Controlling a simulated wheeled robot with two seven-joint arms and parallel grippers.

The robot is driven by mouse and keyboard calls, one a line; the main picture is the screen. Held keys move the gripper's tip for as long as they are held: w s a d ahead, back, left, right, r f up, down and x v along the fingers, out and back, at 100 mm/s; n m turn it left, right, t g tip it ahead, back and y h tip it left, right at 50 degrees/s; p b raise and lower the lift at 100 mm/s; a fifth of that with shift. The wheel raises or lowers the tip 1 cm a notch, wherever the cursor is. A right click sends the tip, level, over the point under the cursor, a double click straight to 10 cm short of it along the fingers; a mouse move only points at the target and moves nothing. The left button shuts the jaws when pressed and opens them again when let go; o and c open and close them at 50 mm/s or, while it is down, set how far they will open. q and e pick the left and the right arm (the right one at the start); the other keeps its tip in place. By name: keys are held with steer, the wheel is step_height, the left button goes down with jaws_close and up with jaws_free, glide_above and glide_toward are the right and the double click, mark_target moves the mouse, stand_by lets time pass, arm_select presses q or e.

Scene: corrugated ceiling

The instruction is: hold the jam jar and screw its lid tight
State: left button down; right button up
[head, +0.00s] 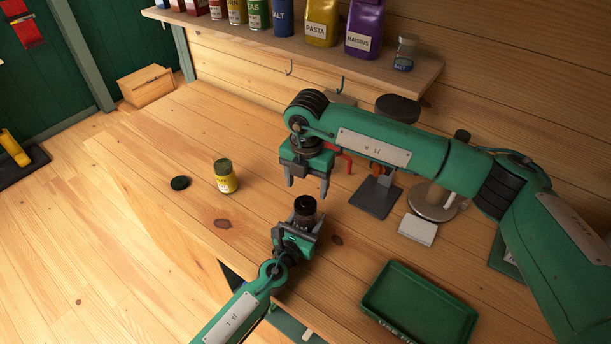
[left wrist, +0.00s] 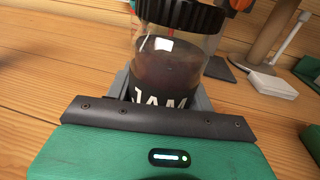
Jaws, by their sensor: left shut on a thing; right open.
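The jam jar (head: 306,217) stands upright above the wooden bench, with dark contents and a black lid (head: 305,203) on its top. In the left wrist view the clear glass jar (left wrist: 172,68) shows a black label reading JAM and the ribbed black lid (left wrist: 185,14) sitting over its mouth; whether it is tight cannot be told. My left gripper (head: 303,226) is shut around the jar's lower part. My right gripper (head: 307,186) is open and empty, fingers pointing down, just above and around the line of the lid, apparently not touching it.
A yellow jar (head: 226,178) and a loose dark lid (head: 180,183) stand left on the bench. A green tray (head: 372,309) is at front right. A white block (head: 418,229), dark plate (head: 375,197) and round stand (head: 433,203) are right. A loaded shelf (head: 260,48) runs along the back.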

mark_target(305, 203)
arm_select(q)
steer(key=shift+f, duration=0.1)
arm_select(e)
steer(key=n, duration=0.2)
steer(key=r+n, duration=0.1)
steer(key=n, duration=0.5)
steer(key=shift+a+r, duration=0.1)
steer(key=shift+r, duration=0.05)
steer(key=n, duration=0.4)
steer(key=shift+s+r+n, duration=0.1)
steer(key=shift+r+n, duration=0.25)
steer(key=shift+n, duration=0.05)
steer(key=n, duration=0.3)
steer(key=shift+r, duration=0.2)
steer(key=shift+f, duration=0.1)
steer(key=shift+f, duration=3.9)
steer(key=shift+c, duration=0.5)
